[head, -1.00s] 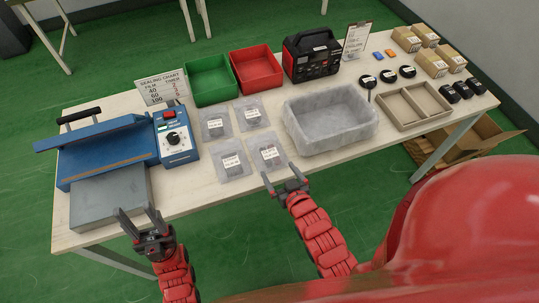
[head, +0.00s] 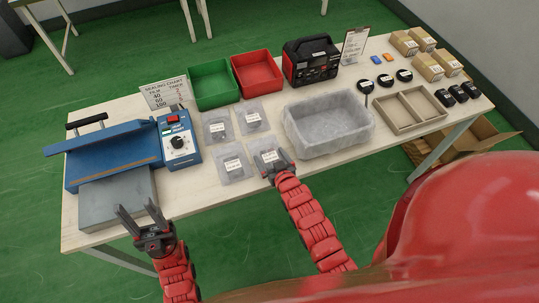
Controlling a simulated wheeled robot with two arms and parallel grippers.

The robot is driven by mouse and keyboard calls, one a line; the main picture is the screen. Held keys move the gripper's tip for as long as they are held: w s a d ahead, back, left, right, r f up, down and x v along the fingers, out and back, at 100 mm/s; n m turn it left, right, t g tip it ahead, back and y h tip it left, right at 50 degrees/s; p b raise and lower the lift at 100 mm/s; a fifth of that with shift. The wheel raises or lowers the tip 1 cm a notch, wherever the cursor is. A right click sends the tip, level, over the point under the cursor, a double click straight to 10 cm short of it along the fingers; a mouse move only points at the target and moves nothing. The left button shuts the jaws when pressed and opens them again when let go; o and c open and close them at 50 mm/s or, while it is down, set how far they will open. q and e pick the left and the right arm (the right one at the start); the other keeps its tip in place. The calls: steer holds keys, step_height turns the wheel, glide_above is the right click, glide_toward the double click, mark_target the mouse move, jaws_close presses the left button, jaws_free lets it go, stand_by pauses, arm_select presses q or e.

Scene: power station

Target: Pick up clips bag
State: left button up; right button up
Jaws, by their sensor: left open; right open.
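Several clear bags with white labels lie flat near the middle of the table. They are a back left bag (head: 217,127), a back right bag (head: 251,117), a front left bag (head: 232,163) and a front right bag (head: 266,147). The label print is too small to tell which one holds clips. My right gripper (head: 276,162) is open over the near part of the front right bag and hides some of it. I cannot tell whether it touches the bag.
A blue sealing machine (head: 110,155) stands left of the bags. Behind them are a green bin (head: 213,87) and a red bin (head: 256,73). A lined tub (head: 327,130) is close on their right. A divided wooden tray (head: 410,110) stands further right.

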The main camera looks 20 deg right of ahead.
steer(key=c, duration=1.2)
steer(key=shift+c, duration=0.3)
steer(key=shift+r, duration=0.15)
